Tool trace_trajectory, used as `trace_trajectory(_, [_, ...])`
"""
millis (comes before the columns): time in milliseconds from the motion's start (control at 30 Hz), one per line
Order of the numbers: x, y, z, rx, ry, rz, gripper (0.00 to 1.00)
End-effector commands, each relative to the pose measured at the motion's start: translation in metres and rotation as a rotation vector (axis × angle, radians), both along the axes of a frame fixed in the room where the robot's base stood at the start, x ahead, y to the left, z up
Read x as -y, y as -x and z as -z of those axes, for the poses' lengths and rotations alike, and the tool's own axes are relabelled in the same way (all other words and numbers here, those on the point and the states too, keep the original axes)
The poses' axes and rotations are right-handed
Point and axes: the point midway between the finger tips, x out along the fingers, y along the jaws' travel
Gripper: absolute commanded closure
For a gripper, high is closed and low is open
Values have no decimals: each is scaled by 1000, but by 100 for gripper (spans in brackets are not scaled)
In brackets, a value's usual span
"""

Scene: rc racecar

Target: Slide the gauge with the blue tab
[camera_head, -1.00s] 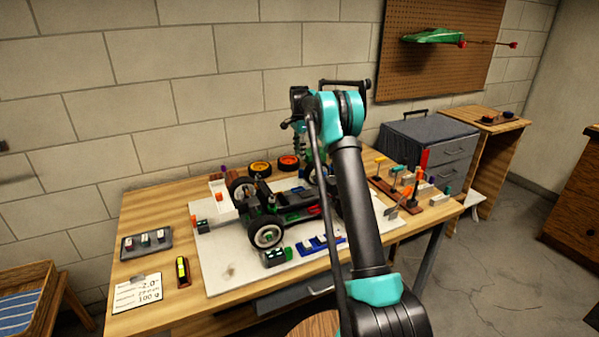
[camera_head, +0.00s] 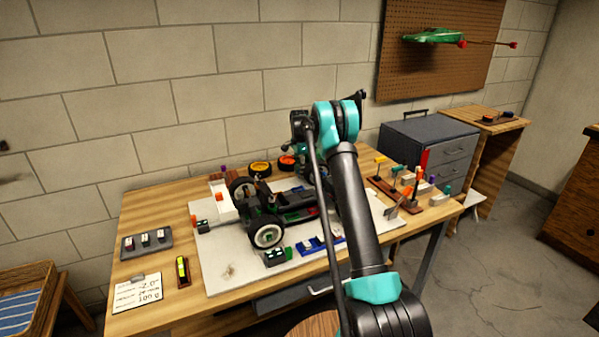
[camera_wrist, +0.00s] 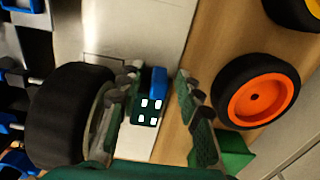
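The gauge with the blue tab (camera_wrist: 158,80) shows in the wrist view as a dark block with white squares (camera_wrist: 146,113) and a blue piece at its far end. It lies on a pale board beside a black tyre (camera_wrist: 68,115). My gripper (camera_wrist: 157,74) is open, with one finger on each side of the gauge. A gap shows on the right; whether the left finger touches it I cannot tell. In the head view my arm hides the gripper and this gauge.
The car (camera_head: 265,215) stands on the pale board (camera_head: 225,265). Gauges with orange (camera_head: 203,225) and green (camera_head: 276,256) tabs lie around it. An orange wheel (camera_wrist: 257,96) and a green block (camera_wrist: 233,150) are right of my fingers in the wrist view.

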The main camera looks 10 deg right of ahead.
Motion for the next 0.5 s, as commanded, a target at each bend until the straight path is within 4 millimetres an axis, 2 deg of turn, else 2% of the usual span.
trace_trajectory(33, [0,0,0,0,0,0,74])
trace_trajectory(233, [0,0,0,0,0,0,99])
trace_trajectory(500, [0,0,0,0,0,0,100])
